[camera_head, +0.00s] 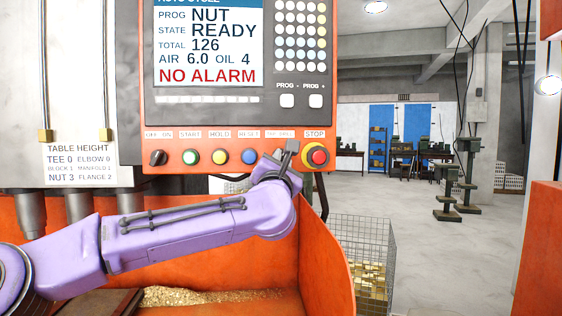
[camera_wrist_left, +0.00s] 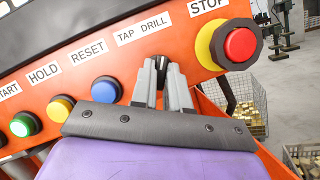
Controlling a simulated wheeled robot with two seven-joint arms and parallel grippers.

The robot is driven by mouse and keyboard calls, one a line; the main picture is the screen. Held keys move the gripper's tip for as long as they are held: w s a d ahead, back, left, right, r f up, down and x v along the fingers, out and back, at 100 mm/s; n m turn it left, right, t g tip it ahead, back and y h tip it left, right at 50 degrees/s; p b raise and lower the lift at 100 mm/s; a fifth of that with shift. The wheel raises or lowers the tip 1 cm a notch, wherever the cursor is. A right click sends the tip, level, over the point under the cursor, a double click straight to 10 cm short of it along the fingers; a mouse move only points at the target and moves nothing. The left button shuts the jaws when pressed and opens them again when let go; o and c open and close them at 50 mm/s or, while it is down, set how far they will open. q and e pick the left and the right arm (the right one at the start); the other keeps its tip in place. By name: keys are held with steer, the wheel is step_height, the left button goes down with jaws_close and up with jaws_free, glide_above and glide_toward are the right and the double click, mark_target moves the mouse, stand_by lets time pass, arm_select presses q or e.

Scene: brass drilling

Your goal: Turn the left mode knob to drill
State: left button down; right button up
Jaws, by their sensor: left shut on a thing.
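The TAP DRILL mode knob is a small black knob on the orange control panel (camera_head: 215,142). In the left wrist view the mode knob (camera_wrist_left: 173,76) shows between my two grey fingers, just under the TAP DRILL label. My left gripper (camera_head: 288,152) reaches up to the panel and is shut on this knob; its fingertips also show in the left wrist view (camera_wrist_left: 162,68). In the head view my gripper hides the knob and part of the label. Which way the knob points is mostly covered by the fingers. My right gripper is not in view.
The red STOP button (camera_head: 318,156) with its yellow collar sits close right of my gripper. The blue RESET (camera_head: 249,156), yellow HOLD (camera_head: 220,157) and green START (camera_head: 190,157) buttons and the black OFF ON knob (camera_head: 157,157) lie left. The screen (camera_head: 208,45) reads READY, NO ALARM.

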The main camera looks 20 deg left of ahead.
arm_select(q)
steer(key=c, duration=1.2)
jaws_free()
steer(key=shift+c, duration=0.2)
steer(key=shift+o, duration=0.6)
steer(key=shift+w+a, duration=0.1)
steer(key=b+v, duration=0.6)
steer(key=v, duration=0.4)
steer(key=shift+s, duration=0.25)
steer(key=shift+f, duration=0.15)
